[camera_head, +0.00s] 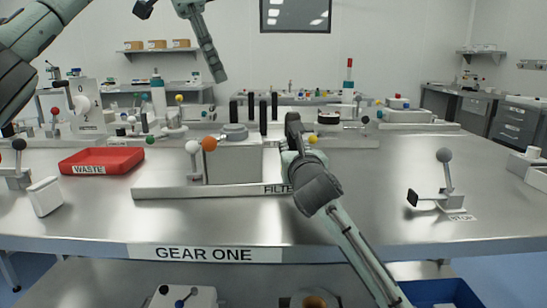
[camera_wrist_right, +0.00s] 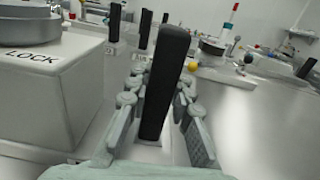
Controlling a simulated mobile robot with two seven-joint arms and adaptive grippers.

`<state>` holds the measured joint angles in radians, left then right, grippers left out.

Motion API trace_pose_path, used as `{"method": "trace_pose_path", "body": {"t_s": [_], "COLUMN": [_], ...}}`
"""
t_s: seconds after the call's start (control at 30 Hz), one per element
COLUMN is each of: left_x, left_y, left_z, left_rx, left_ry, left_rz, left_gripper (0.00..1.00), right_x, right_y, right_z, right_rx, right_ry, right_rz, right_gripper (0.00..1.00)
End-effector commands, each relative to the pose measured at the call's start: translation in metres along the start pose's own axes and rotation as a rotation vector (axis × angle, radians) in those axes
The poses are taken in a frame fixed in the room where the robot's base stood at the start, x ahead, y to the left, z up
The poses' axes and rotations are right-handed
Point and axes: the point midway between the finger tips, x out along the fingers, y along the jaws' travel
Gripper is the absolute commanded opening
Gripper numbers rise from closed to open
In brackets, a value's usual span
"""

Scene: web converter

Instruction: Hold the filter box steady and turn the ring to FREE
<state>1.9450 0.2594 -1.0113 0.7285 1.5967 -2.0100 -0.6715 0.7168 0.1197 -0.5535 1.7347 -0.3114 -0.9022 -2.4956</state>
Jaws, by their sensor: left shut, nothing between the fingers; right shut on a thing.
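The grey filter box (camera_head: 235,160) stands on a low metal base in the middle of the bench, with a round grey ring (camera_head: 235,131) on top. In the right wrist view the box (camera_wrist_right: 50,95) shows the word LOCK beside the ring (camera_wrist_right: 30,25). My right gripper (camera_head: 294,150) is at the right side of the box. In the right wrist view its fingers (camera_wrist_right: 158,95) are shut on an upright black handle (camera_wrist_right: 165,70) beside the box. My left gripper (camera_head: 218,72) is shut and empty, pointing down, raised above and behind the box.
A red WASTE tray (camera_head: 102,161) lies left of the box. The bench front right is clear up to a STOP lever (camera_head: 446,180).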

Motion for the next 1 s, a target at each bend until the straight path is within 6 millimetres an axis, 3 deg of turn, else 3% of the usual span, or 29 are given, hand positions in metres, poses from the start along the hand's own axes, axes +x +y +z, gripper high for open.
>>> {"method": "trace_pose_path", "body": {"t_s": [0.03,0.5,0.53,0.7,1.0], "left_x": [-0.0015,-0.0049,-0.0049,-0.0051,-0.0054], "left_y": [0.0,-0.0001,-0.0001,-0.0001,0.0], "left_z": [-0.0005,-0.0018,-0.0018,-0.0018,-0.0019], "left_rx": [0.0,0.0,0.0,0.0,0.0], "left_ry": [0.0,0.0,0.0,0.0,0.0], "left_rz": [0.0,0.0,0.0,0.0,0.0], "left_gripper": [0.0,0.0,0.0,0.0,0.0], "right_x": [0.0009,0.0008,0.0008,0.0005,-0.0005], "right_y": [0.0005,-0.0002,-0.0002,-0.0004,-0.0004], "right_z": [-0.0091,-0.0058,-0.0056,-0.0025,0.0008], "right_rx": [-0.002,0.0,0.0,0.0,0.0], "right_ry": [0.021,0.016,0.016,0.01,0.003], "right_rz": [-0.001,-0.002,-0.002,-0.002,-0.001], "right_gripper": [0.0,0.0,0.24,0.45,0.45]}}
